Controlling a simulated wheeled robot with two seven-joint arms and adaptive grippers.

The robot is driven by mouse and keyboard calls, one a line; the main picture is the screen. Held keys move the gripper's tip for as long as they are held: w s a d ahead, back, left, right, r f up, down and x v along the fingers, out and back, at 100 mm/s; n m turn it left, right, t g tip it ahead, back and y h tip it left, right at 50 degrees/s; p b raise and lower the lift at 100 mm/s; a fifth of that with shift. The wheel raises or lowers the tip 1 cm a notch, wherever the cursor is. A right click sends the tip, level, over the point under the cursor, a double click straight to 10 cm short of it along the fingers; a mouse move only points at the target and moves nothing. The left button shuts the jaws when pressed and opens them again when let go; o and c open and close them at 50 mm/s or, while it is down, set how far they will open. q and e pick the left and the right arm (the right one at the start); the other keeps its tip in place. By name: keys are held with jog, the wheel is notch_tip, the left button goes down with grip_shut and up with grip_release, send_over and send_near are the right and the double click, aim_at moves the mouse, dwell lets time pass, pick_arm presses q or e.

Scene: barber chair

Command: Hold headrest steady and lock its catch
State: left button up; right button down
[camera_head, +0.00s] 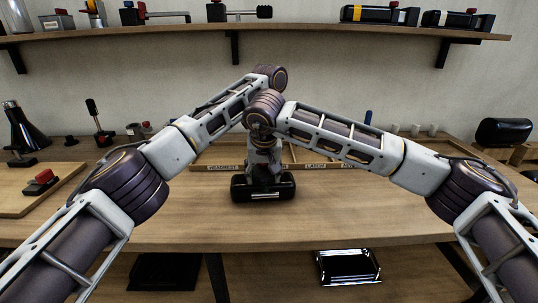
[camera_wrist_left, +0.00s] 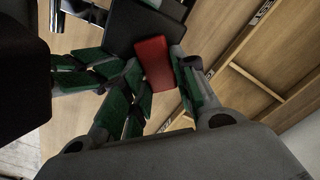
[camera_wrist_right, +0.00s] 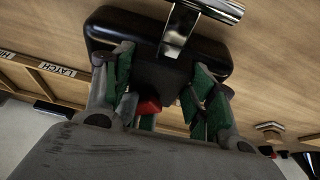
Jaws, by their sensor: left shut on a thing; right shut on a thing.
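The headrest is a black padded block (camera_head: 263,188) lying on the bench at the middle of the head view. Its black pad also shows in the right wrist view (camera_wrist_right: 215,52), with a chrome bar (camera_wrist_right: 178,35) across it. My right gripper (camera_head: 262,155) is over it; in the right wrist view its green-padded fingers (camera_wrist_right: 160,75) are shut on the black middle block. The red catch (camera_wrist_left: 152,62) shows in the left wrist view between the fingers of my left gripper (camera_wrist_left: 156,68), which is shut on it. My arms hide most of the contact in the head view.
A wooden divided tray with labels (camera_head: 220,168) lies just behind the headrest. A small board with a red-topped part (camera_head: 40,182) is at the left, and a black roll-shaped pad (camera_head: 503,131) at the right. The front of the bench (camera_head: 330,225) is clear.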

pick_arm(q)
jog(key=o, duration=1)
jog(key=shift+o, duration=0.2)
jog(key=shift+r, duration=0.2)
jog(key=shift+r, duration=3.85)
